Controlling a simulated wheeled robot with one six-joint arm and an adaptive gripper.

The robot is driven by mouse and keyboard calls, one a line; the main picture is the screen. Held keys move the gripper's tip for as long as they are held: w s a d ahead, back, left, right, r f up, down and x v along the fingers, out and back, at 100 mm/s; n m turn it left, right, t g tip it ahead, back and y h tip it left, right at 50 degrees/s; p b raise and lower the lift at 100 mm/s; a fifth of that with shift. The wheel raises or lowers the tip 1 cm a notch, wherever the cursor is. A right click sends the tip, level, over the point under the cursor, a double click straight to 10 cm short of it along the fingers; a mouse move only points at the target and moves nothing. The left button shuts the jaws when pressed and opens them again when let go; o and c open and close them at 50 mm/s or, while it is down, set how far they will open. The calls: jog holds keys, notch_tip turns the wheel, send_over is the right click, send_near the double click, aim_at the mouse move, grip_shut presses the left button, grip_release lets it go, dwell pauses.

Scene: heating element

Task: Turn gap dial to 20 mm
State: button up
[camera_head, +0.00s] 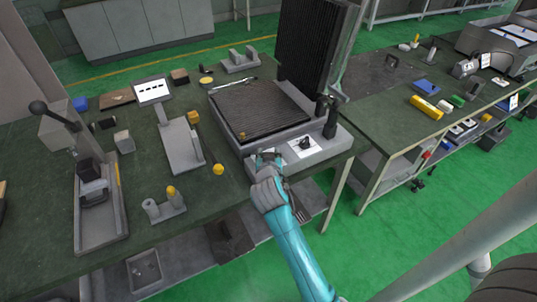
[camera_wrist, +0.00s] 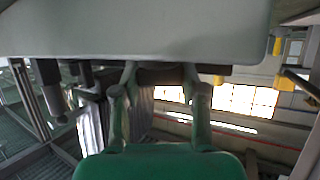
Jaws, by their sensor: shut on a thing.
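The heated press-like machine (camera_head: 255,108) stands on the green bench with a ribbed lower plate and a raised dark ribbed plate. Its grey front housing carries a white dial plate with a black pointer knob (camera_head: 305,145); its marks are too small to read. My gripper (camera_head: 268,160) is at the housing's front, just left of that white plate. In the wrist view my gripper (camera_wrist: 160,82) has its two fingers on either side of a dark knob (camera_wrist: 160,74), against the pale housing (camera_wrist: 140,30). I cannot tell from any marking whether this is the gap dial.
A black-handled lever (camera_head: 330,112) stands at the housing's right. To the left are a stand with a display (camera_head: 154,90), a yellow knob (camera_head: 218,169), and a lever press (camera_head: 95,190). A second bench (camera_head: 400,100) is at the right; the green floor between is clear.

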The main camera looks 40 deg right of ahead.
jog(key=shift+m+g+h, duration=1.1)
jog(key=shift+m+g, duration=0.3)
jog(key=shift+m, duration=0.2)
jog(key=shift+g, duration=0.4)
jog(key=o, duration=1.2)
jog(key=shift+c, duration=0.2)
jog(key=shift+a, duration=0.1)
jog(key=v, duration=1.1)
jog(key=shift+s+a, duration=0.25)
jog(key=shift+a, duration=0.15)
